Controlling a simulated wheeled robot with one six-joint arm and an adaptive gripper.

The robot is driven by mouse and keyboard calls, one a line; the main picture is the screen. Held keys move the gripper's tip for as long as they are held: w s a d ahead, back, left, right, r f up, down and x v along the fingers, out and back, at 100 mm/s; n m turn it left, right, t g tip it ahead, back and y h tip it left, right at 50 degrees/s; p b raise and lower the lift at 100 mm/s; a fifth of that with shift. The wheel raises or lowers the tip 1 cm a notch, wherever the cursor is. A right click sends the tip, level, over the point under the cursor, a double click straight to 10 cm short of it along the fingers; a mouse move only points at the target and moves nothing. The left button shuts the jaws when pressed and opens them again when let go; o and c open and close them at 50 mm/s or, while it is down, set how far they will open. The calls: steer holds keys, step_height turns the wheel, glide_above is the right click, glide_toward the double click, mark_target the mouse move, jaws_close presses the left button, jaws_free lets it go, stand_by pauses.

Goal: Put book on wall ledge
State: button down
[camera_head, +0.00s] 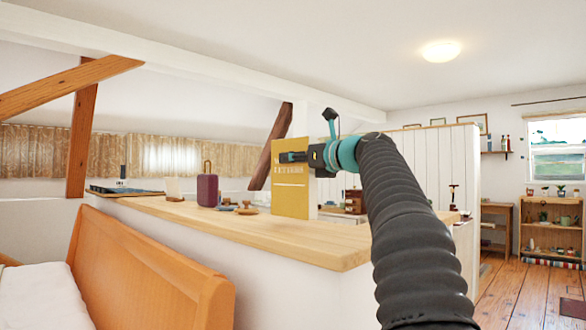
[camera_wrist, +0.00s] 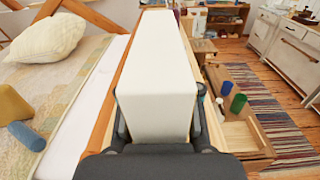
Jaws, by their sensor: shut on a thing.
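A yellow book (camera_head: 290,200) is upright in the head view, its cover facing me. My gripper (camera_head: 293,157) is shut on its upper part, coming from the right. In the wrist view the held book (camera_wrist: 155,70) shows as a long white block between the two dark fingers. The wall ledge (camera_head: 335,245) is a pale wooden top on a white half wall. The book's lower edge is over the ledge top, very close to it; I cannot tell whether it touches.
On the ledge stand a purple lantern-like object (camera_head: 207,189), small wooden items (camera_head: 246,208) and a dark tray (camera_head: 122,191) at the far left. A brown box (camera_head: 354,201) stands behind the book. The ledge's front right is bare. A bed (camera_head: 150,265) lies left.

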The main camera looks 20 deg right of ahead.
steer(key=shift+s+f, duration=0.1)
steer(key=shift+f, duration=0.95)
steer(key=shift+f, duration=0.15)
steer(key=c, duration=0.8)
jaws_free()
steer(key=b+v, duration=0.1)
steer(key=v, duration=1.1)
